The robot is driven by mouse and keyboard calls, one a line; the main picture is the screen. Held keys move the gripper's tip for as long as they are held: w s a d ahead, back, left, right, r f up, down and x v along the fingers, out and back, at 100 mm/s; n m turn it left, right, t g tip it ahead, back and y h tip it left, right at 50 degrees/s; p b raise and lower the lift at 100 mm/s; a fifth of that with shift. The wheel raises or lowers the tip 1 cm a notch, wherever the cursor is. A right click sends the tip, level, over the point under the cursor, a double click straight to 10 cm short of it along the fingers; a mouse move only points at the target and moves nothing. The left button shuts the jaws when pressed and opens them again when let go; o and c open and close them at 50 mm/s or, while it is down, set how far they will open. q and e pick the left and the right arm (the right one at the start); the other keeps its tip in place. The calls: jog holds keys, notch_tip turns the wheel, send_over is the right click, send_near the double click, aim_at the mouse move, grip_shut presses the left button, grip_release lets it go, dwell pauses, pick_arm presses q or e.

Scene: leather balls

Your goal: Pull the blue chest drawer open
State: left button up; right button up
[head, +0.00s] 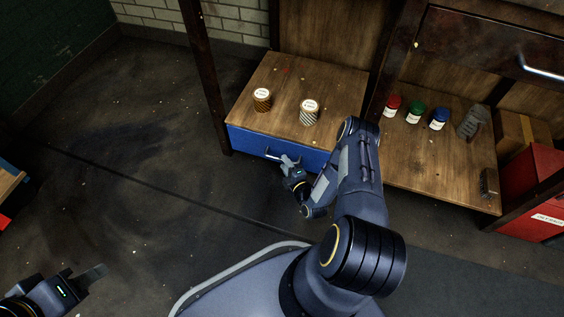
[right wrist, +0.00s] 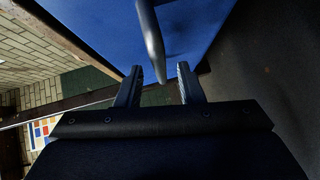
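The blue chest drawer (head: 245,143) sits under the wooden shelf top, its front looking about flush with the shelf edge. Its metal handle (head: 270,155) is partly hidden by my right gripper (head: 287,161), which is at the drawer front. In the right wrist view the blue front (right wrist: 95,30) fills the top, and the handle (right wrist: 152,40) reaches down toward the gap between the fingers. The right fingers (right wrist: 160,85) are apart, with space on both sides of the handle; I cannot tell if either touches it. My left gripper (head: 92,274) is low at the far left, away from the drawer.
Two labelled cans (head: 309,112) stand on the shelf top above the drawer. Red, green and blue jars (head: 414,113) stand on the shelf to the right. A red box (head: 535,190) is at the far right. A dark post (head: 207,80) stands left of the drawer. The floor before it is clear.

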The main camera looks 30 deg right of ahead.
jog(key=shift+w+d+f+b, duration=0.15)
jog(key=shift+w+b, duration=0.3)
jog(key=shift+w, duration=1.15)
jog(key=shift+c, duration=0.4)
grip_shut()
